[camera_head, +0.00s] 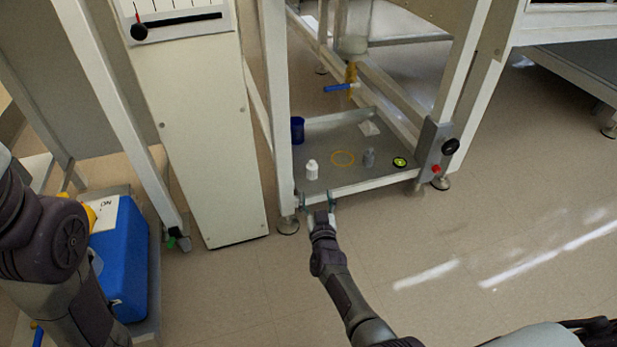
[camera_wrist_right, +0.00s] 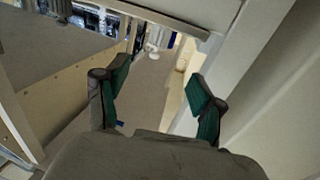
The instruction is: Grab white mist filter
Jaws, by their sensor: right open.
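A small white mist filter (camera_head: 312,169) stands upright on the low grey shelf (camera_head: 325,182) of the frame, near its front left corner. My right gripper (camera_head: 317,198) is just in front of the shelf's front edge, pointing towards the filter, open and empty. In the right wrist view, the two green-padded fingers (camera_wrist_right: 160,92) are spread apart. A small white item, likely the filter, shows beyond them (camera_wrist_right: 152,47), apart from both fingers. My left arm comes in at the left, but its gripper is out of view.
On the shelf are a blue cup (camera_head: 297,130), a yellow ring (camera_head: 343,158), a grey piece (camera_head: 369,157), a green-black disc (camera_head: 400,162) and a white piece (camera_head: 370,128). A frame leg (camera_head: 279,120) stands left of the filter. A blue-handled valve (camera_head: 338,88) hangs above the shelf.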

